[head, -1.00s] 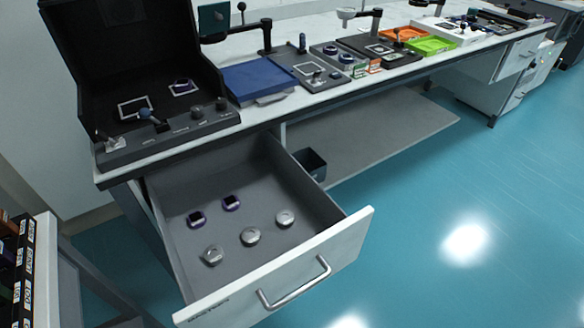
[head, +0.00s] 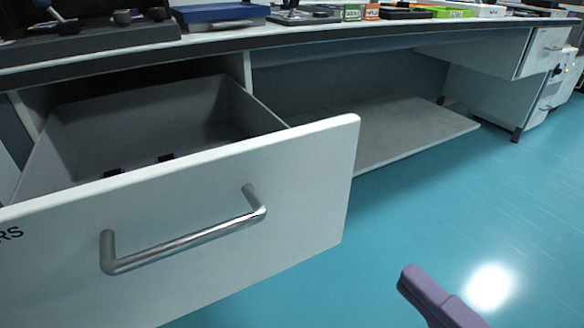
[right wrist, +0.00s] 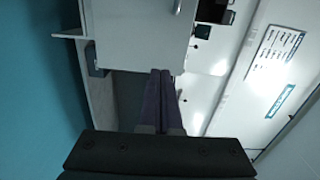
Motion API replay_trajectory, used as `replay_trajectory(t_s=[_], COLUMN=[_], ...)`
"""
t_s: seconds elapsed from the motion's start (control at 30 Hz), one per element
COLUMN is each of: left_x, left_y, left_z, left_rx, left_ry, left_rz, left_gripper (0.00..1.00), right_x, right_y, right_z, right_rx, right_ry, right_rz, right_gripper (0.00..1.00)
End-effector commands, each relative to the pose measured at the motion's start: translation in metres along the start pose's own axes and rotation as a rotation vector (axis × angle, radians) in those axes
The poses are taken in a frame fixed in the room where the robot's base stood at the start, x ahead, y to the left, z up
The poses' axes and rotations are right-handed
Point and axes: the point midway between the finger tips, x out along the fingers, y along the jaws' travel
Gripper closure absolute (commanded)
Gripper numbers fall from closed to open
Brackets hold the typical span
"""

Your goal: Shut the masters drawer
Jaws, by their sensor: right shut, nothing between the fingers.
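The masters drawer (head: 230,205) stands pulled open under the bench in the head view. Its white front carries a silver bar handle (head: 185,240), and the letters "RS" show at the left edge. Only the tops of two small dark items show inside; the front hides the rest of the drawer floor. My right gripper (head: 411,276) is shut and empty, low at the right of the head view, apart from the drawer front. Its closed purple fingers (right wrist: 160,80) also show in the right wrist view, with a white panel beyond them. My left gripper is out of view.
The bench top (head: 340,27) above the drawer holds a dark open case, a blue box (head: 220,13) and several small items. A grey low shelf (head: 400,130) lies right of the drawer. The blue floor (head: 420,210) at the right is clear.

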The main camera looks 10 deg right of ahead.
Motion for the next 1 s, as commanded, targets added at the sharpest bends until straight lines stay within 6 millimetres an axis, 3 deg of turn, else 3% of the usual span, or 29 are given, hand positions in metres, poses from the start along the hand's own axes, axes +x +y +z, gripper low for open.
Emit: replay_trajectory(t_s=[0.23, 0.7, 1.0], left_x=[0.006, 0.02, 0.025], left_y=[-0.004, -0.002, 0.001], left_z=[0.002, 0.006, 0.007], left_rx=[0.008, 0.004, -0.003], left_ry=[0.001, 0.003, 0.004], left_rz=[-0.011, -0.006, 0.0], left_gripper=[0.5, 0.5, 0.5], right_x=[0.011, 0.106, 0.136], right_y=[0.003, 0.002, 0.001], right_z=[-0.006, -0.008, -0.008], right_rx=[0.022, 0.023, 0.02], right_ry=[0.024, 0.023, 0.021], right_rz=[-0.021, -0.022, -0.018], right_gripper=[1.0, 1.0, 1.0])
